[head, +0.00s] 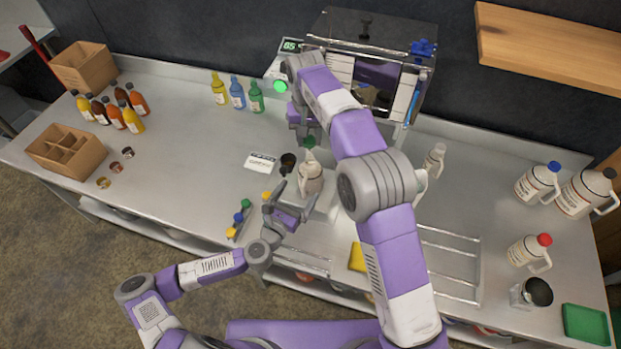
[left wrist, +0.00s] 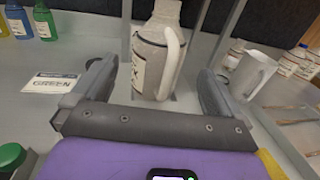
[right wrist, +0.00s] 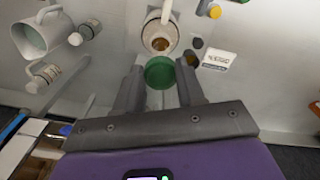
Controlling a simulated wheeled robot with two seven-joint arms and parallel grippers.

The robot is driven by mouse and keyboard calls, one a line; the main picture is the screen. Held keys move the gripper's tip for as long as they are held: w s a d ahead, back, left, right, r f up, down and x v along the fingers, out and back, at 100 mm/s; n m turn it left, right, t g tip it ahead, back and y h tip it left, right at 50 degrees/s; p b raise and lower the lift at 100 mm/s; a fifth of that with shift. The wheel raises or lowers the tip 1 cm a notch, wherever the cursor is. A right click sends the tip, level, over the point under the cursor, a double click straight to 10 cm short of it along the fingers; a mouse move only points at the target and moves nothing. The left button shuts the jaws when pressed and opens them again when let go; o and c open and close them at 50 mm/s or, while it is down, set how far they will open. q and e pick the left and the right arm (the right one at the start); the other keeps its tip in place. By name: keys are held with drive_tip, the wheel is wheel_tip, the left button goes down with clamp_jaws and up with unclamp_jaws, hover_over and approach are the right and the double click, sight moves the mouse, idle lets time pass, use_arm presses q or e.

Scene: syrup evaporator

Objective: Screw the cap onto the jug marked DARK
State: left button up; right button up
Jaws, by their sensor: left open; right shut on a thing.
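The jug (head: 310,180) stands upright and uncapped near the middle of the bench; its open mouth shows in the right wrist view (right wrist: 160,42). Its label is only partly visible in the left wrist view (left wrist: 140,72), so I cannot read the full word. My right gripper (right wrist: 160,78) is shut on a green cap (right wrist: 159,72) and holds it apart from the mouth, above the jug in the head view (head: 309,142). My left gripper (head: 284,202) is open beside the jug; in its wrist view the jug shows between the spread fingers, handle towards the right.
A card reading GREEN (left wrist: 55,85) lies left of the jug, near a small dark cup (head: 288,162). Several loose caps (head: 239,217) lie in front. Capped jugs (head: 537,183) stand at right. A glass-fronted box (head: 375,50) stands behind.

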use_arm(q)
drive_tip(key=x, duration=0.6)
drive_tip(key=shift+w+d, duration=0.15)
drive_tip(key=c, duration=1.4)
use_arm(e)
hover_over(310, 161)
drive_tip(key=shift+a+f, duration=0.1)
drive_tip(key=shift+f, duration=2.4)
drive_tip(key=shift+s+f, duration=0.1)
drive_tip(key=shift+f, duration=0.8)
drive_tip(key=shift+f, duration=0.6)
